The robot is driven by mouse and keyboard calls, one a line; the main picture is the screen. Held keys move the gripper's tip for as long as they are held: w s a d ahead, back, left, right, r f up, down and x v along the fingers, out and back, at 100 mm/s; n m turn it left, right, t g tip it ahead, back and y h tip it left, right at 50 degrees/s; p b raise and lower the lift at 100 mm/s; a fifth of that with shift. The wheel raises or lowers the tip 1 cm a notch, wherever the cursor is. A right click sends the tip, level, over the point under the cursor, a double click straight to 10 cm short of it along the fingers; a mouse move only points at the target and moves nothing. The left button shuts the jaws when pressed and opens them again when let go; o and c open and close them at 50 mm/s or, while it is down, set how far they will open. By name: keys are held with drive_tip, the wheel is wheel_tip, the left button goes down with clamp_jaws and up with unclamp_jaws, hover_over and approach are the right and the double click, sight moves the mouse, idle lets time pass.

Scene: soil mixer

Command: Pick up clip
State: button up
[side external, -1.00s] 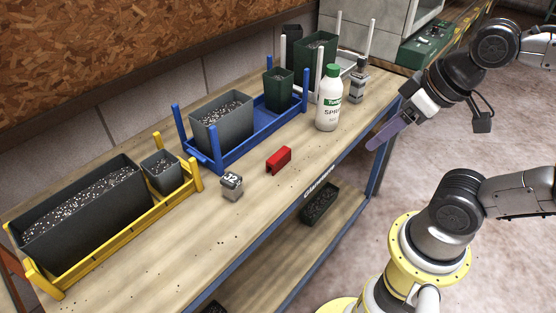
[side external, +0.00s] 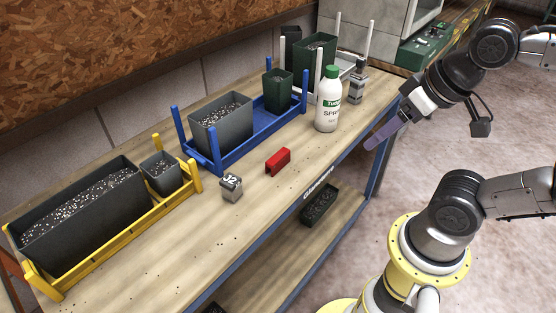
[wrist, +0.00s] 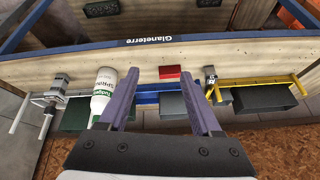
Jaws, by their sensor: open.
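The red clip (side external: 278,161) lies on the wooden bench top near its front edge, right of a small grey block and in front of the blue rack. The clip also shows in the wrist view (wrist: 169,72), beyond the fingertips and between them in the picture. My gripper (side external: 370,146) has purple fingers, is empty and hangs off the bench's front right side, well apart from the clip. In the wrist view my gripper (wrist: 161,79) has its two fingers spread apart.
A grey block (side external: 232,188) marked 32 is left of the clip. A blue rack (side external: 225,160) and yellow rack (side external: 110,237) hold soil pots behind.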

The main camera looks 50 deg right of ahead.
wheel_tip(320, 180, up, 3)
drive_tip(key=w+m, duration=0.2)
drive_tip(key=m, duration=0.2)
drive_tip(key=m+g, duration=0.6)
drive_tip(key=m, duration=0.6)
hover_over(278, 155)
wheel_tip(278, 155, down, 15)
drive_tip(key=shift+s+d+r, duration=0.15)
drive_tip(key=shift+r, duration=0.05)
drive_tip(key=shift+a+f, duration=0.2)
drive_tip(key=shift+f, duration=2.85)
clamp_jaws()
